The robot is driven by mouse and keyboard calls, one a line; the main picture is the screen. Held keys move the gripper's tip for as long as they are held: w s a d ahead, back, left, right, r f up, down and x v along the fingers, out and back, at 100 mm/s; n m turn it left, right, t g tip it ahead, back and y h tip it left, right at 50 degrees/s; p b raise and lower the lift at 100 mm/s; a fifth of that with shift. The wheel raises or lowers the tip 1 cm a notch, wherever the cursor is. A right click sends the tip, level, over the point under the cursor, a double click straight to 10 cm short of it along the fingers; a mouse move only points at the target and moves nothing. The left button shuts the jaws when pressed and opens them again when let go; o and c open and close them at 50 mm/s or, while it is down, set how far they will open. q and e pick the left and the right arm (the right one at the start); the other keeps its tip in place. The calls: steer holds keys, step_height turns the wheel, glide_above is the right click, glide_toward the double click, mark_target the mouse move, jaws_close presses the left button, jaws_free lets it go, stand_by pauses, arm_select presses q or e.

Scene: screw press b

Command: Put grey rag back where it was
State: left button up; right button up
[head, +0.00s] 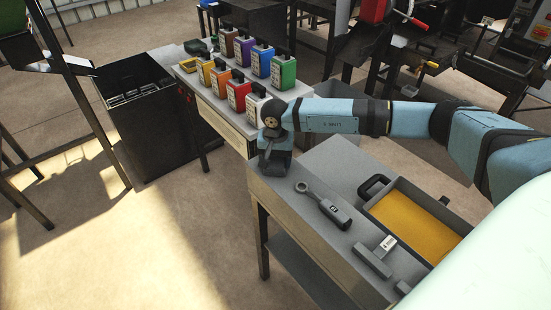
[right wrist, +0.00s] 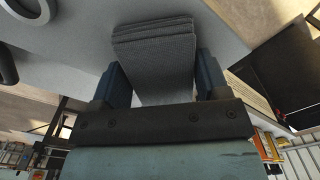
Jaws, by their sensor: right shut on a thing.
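The grey rag (right wrist: 153,48) is a folded, ribbed cloth, seen in the right wrist view between the two fingers of my right gripper (right wrist: 160,76). The gripper is shut on it. The rag's far folded edge lies over or just above a light grey surface; I cannot tell whether it touches. In the head view my right gripper (head: 274,160) points down at the far left end of the grey bench (head: 272,190). There the gripper mostly hides the rag. My left gripper is not in view.
A ring-ended tool (head: 322,205) and a grey T-shaped block (head: 375,256) lie on the bench nearby. A tray with a yellow bottom (head: 412,219) is to the right. Several coloured cans, one red (head: 238,93), stand on a table behind. A black bin (head: 150,120) stands left.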

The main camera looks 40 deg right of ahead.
mark_target(275, 159)
steer(key=shift+f, duration=0.2)
steer(key=o, duration=1)
steer(key=shift+r, duration=0.1)
step_height(275, 159, up, 12)
steer(key=shift+r+b, duration=0.15)
steer(key=shift+b, duration=0.3)
